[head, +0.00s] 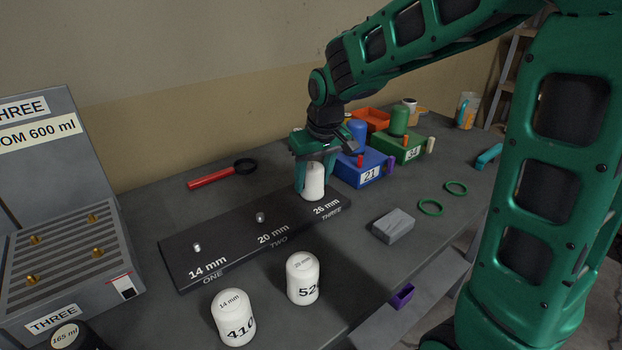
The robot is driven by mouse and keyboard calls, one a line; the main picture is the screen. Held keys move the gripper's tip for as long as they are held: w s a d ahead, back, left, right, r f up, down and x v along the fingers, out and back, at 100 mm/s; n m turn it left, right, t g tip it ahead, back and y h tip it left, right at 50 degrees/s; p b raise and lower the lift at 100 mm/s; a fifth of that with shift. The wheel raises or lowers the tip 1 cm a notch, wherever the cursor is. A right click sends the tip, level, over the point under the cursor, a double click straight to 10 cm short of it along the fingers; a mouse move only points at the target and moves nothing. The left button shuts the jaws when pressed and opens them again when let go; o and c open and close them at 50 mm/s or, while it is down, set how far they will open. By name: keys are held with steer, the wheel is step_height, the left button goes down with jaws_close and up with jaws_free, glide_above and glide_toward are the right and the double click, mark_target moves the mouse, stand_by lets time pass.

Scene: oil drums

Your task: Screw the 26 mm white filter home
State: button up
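The white filter (314,184) at the 26 mm end of the dark block (225,243) stands upright over the place marked THREE. My gripper (315,172) points down with a finger on each side of this filter's upper part and looks shut on it. The fingers hide part of its top, and its own label cannot be read. The filter's foot is at the block's top; how far it is screwed on cannot be told. The 14 mm stud (197,247) and the 20 mm stud (260,217) are bare.
Two white filters, one marked 14 mm (233,318) and one marked 20 mm (303,279), stand in front of the block. A red-handled strap wrench (222,174) lies behind it. Blue (361,170) and green (399,148) boxes, a grey block (394,226) and green rings (431,208) are to the right.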

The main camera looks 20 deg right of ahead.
steer(key=shift+c, duration=0.6)
steer(key=m, duration=0.3)
steer(key=shift+h, duration=0.4)
steer(key=m+h, duration=0.1)
steer(key=m, duration=0.2)
steer(key=shift+d, duration=0.15)
steer(key=shift+m, duration=0.9)
steer(key=m+g+h, duration=0.1)
steer(key=m, duration=0.3)
steer(key=shift+m, duration=0.4)
